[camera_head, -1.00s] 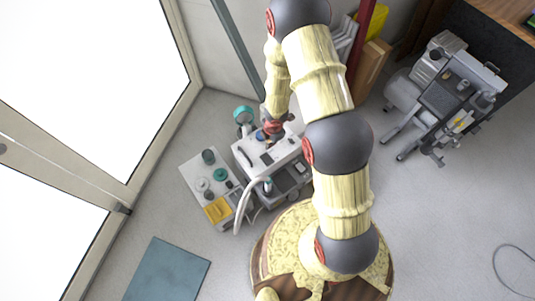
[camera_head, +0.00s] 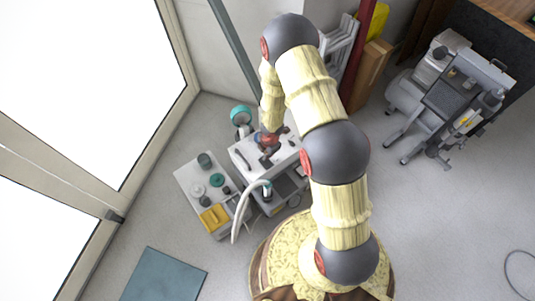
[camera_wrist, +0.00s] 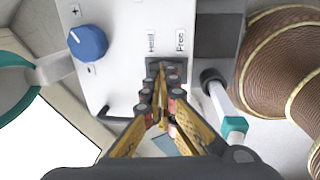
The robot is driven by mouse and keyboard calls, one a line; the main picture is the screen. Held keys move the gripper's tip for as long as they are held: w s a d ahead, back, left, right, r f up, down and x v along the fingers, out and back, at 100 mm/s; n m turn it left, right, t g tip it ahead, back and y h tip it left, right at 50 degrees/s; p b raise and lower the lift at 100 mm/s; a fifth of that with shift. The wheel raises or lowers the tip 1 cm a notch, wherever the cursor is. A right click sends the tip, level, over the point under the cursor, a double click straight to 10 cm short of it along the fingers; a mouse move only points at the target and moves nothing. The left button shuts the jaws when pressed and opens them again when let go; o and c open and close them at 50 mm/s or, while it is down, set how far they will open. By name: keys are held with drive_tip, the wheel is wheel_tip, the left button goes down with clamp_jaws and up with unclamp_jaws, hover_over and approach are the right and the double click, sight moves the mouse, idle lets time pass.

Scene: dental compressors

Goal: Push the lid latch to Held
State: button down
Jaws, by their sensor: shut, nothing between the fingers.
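The lid latch sits in a dark recess (camera_wrist: 182,64) on a white panel (camera_wrist: 115,60) in the wrist view. The label Held (camera_wrist: 151,41) is above its left part and Free (camera_wrist: 181,40) above its right part. My gripper (camera_wrist: 162,72) is shut and empty, with its fingertips over the recess, nearer the Held side. The fingers hide most of the latch, so I cannot tell its position or whether they touch it. In the head view my gripper (camera_head: 266,152) is over the white top of the compressor unit (camera_head: 245,148).
A blue knob (camera_wrist: 88,42) is left of the labels. A black handle (camera_wrist: 116,116) and a teal-tipped fitting (camera_wrist: 234,126) flank the fingers. A tray table (camera_head: 188,178) stands beside the unit.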

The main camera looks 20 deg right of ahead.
sight(268, 161)
drive_tip(key=shift+w+f+b, duration=0.1)
drive_tip(key=shift+f+b, duration=0.35)
drive_tip(key=shift+f, duration=0.65)
drive_tip(key=shift+w+a+f, duration=0.1)
drive_tip(key=shift+w+f, duration=0.05)
drive_tip(key=shift+f, duration=0.15)
drive_tip(key=shift+s+d+b, duration=0.25)
drive_tip(key=shift+s+b, duration=0.4)
drive_tip(key=shift+s, duration=0.15)
drive_tip(key=shift+r, duration=0.15)
